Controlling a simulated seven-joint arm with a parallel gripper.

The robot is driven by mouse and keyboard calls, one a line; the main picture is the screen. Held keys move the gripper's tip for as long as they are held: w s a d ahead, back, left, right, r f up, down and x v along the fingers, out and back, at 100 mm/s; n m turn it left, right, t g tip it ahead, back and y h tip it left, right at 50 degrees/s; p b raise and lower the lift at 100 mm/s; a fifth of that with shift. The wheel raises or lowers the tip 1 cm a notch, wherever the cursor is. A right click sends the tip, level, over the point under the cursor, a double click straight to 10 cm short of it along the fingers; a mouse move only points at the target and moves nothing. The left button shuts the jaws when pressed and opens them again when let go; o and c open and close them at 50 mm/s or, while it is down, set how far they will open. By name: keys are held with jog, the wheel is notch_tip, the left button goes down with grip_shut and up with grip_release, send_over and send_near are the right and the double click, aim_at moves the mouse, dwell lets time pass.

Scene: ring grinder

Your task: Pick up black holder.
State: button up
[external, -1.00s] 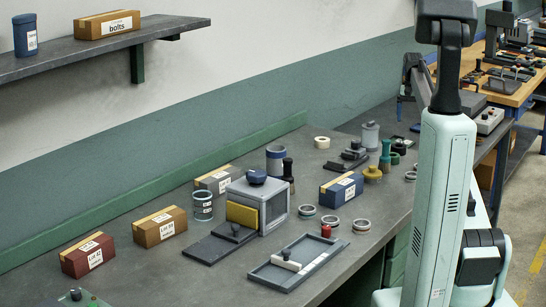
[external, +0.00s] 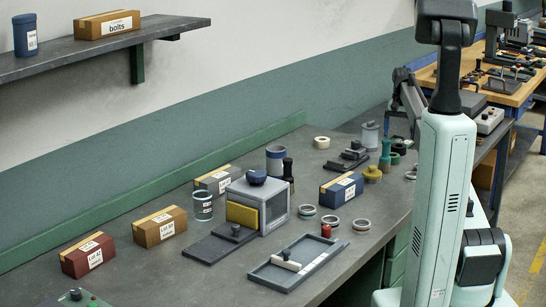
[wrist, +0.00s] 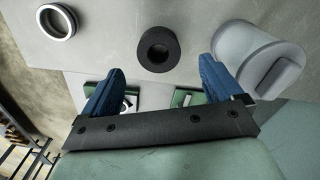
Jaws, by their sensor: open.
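A black round piece with a hole in its top (wrist: 159,48), which looks like the black holder, stands on the grey surface in the wrist view. My gripper (wrist: 161,70) is open and empty, its two blue fingers spread apart. The black piece lies between and just beyond the fingertips in the picture, with a gap to each side. I see no contact.
A grey canister (wrist: 258,60) stands close to the right finger; it also shows in the external view (external: 370,134). A metal ring (wrist: 57,22) lies at upper left. Green-edged parts (wrist: 187,97) lie below the black piece. A blue box (external: 341,188) stands farther left.

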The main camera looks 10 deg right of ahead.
aim_at(399, 146)
jog(key=shift+s+f, duration=0.15)
jog(key=shift+f, duration=2.4)
jog(key=shift+c, duration=0.3)
jog(key=c, duration=1.1)
